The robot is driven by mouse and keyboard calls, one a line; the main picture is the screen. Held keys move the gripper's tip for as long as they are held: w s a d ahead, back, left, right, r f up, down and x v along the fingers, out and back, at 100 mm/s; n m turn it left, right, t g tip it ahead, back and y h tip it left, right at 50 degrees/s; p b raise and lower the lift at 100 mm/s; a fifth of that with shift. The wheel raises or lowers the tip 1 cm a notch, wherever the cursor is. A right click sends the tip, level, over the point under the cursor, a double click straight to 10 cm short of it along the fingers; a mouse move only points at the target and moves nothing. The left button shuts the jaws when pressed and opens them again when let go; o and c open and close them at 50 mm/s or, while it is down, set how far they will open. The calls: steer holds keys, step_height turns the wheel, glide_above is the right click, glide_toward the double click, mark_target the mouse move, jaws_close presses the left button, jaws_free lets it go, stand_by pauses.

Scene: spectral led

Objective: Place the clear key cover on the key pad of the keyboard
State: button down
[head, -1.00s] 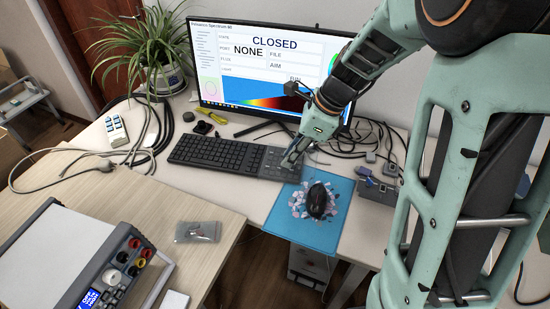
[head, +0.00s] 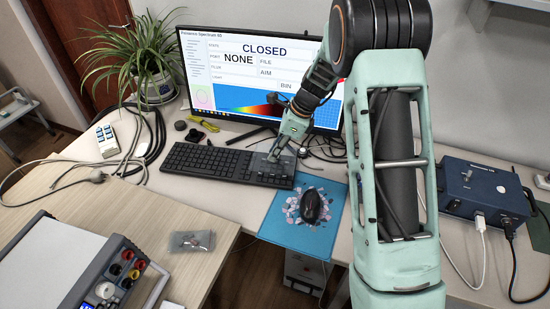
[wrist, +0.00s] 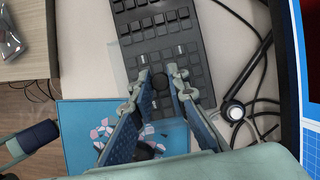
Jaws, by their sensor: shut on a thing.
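The black keyboard (head: 205,160) lies on the desk in front of the monitor, its key pad at the right end. The key pad (wrist: 163,22) also shows in the wrist view. My gripper (head: 276,157) is over the key pad, pointing down. The clear key cover (wrist: 119,60) shows as a faint see-through sheet around the fingertips, overlapping the key pad. Its left edge sticks out past the keyboard there. I cannot tell whether it touches the keys.
A blue mouse pad (head: 279,222) with a black mouse (head: 311,206) lies just in front of the key pad. The monitor (head: 250,75) stands close behind my gripper. Loose cables (head: 325,150) lie to the right. A blue box (head: 485,190) stands at the far right.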

steer(key=shift+w+f, duration=0.15)
steer(key=shift+f, duration=1.6)
steer(key=shift+f, duration=0.25)
steer(key=c, duration=1.9)
jaws_free()
steer(key=v, duration=1.2)
steer(key=shift+a+r, duration=0.1)
steer(key=shift+r, duration=0.2)
